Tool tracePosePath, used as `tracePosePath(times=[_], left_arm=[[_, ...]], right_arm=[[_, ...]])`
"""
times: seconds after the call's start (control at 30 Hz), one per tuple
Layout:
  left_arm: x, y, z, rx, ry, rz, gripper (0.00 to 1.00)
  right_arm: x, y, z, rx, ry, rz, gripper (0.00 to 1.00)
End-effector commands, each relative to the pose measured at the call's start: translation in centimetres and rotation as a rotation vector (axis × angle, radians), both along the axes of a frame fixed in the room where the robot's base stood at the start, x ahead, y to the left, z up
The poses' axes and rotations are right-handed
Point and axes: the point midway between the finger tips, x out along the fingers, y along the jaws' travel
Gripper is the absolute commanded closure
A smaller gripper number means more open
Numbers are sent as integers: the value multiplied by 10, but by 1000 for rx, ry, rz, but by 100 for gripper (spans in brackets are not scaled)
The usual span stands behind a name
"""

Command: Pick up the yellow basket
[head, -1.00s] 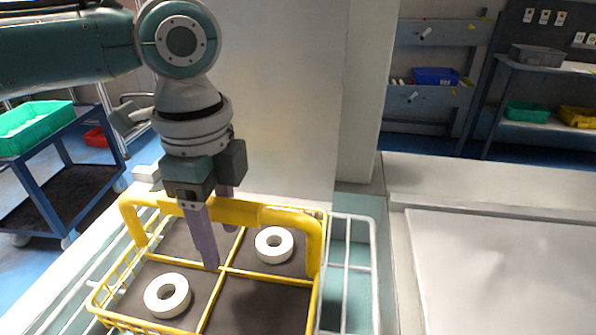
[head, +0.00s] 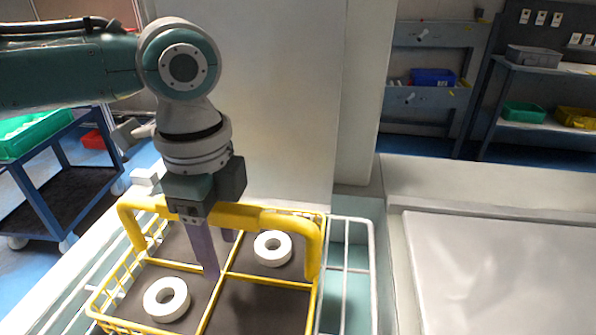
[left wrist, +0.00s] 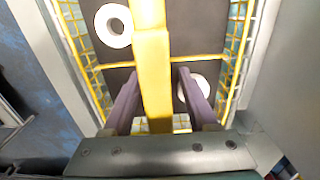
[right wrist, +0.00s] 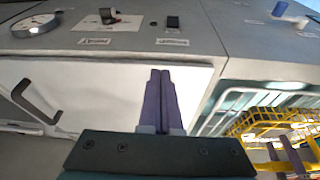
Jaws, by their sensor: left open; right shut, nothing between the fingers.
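The yellow basket (head: 290,284) stands in the lower left of the head view. It has wire sides, a dark floor split by yellow dividers, and a thick yellow handle (head: 262,216) across the top. Two white rings lie inside it, one at the front left (head: 166,299) and one at the back right (head: 272,248). My left gripper (head: 222,256) points down with its open fingers on either side of the handle. The left wrist view shows the handle (left wrist: 152,70) between the two fingers (left wrist: 155,95). My right gripper (right wrist: 160,100) is shut and empty, away from the basket.
A white wire rack (head: 371,262) surrounds the basket. A flat pale worktop (head: 500,265) lies to its right. A wall or pillar (head: 265,100) rises behind the basket. A blue cart (head: 55,185) stands at the left, and shelves with bins (head: 535,112) stand at the far right.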

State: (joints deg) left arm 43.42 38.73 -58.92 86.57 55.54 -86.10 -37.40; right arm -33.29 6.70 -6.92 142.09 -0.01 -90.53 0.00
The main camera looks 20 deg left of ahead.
Motion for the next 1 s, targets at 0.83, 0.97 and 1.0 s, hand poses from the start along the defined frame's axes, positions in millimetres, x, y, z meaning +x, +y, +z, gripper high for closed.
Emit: tracePosePath(times=[0.83, 0.97, 1.0], left_arm=[[0, 0, 0, 0, 0, 0, 100], [0, 0, 0, 0, 0, 0, 100], [0, 0, 0, 0, 0, 0, 100]], right_arm=[[0, -2, 0, -6, -1, 3, 100], [0, -2, 0, -6, -1, 3, 100], [0, -2, 0, -6, -1, 2, 100]])
